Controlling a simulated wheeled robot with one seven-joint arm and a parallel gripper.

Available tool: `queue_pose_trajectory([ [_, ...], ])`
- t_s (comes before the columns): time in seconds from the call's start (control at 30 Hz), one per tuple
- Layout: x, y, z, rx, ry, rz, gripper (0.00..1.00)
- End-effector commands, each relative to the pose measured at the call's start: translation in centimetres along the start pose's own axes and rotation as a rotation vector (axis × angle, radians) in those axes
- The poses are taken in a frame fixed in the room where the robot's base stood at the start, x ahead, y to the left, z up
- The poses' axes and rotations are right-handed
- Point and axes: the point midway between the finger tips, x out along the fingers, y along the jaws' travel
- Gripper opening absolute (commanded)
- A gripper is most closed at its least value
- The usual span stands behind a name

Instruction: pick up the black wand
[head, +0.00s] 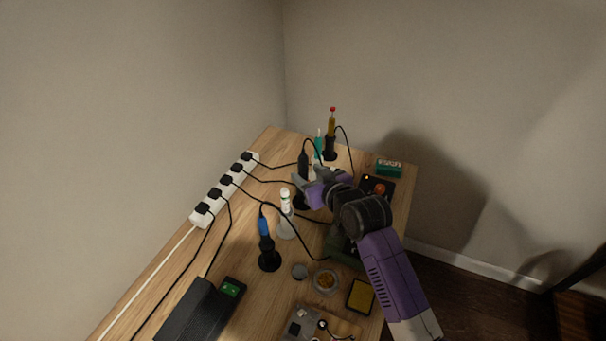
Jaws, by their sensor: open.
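The black wand (303,160) stands upright, with a cord from its top, near the back of the wooden workbench (245,262). My gripper (305,178) is open, with its fingers beside the wand's lower part. The gripper hides part of the wand and its holder. I cannot tell whether the fingers touch it or whether it lies between them.
A white bottle (286,213) and a blue-and-black wand (264,230) in a stand are in front of my gripper. A yellow tool (331,125) with a red tip stands behind. A power strip (224,190) with several plugs lies left; cords cross the bench. Walls close off the back.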

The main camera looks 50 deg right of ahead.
Motion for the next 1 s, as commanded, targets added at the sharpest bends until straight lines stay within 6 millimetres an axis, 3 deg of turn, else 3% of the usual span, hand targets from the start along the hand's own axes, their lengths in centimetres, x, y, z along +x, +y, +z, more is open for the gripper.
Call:
queue_pose_trajectory([
  [0.5,6.0,0.3,-0.4,0.001,0.003,0.0,0.5],
  [0.87,6.9,0.3,-0.3,0.0,0.005,0.001,0.5],
  [1.0,6.8,0.3,-0.3,0.0,0.004,0.001,0.24],
])
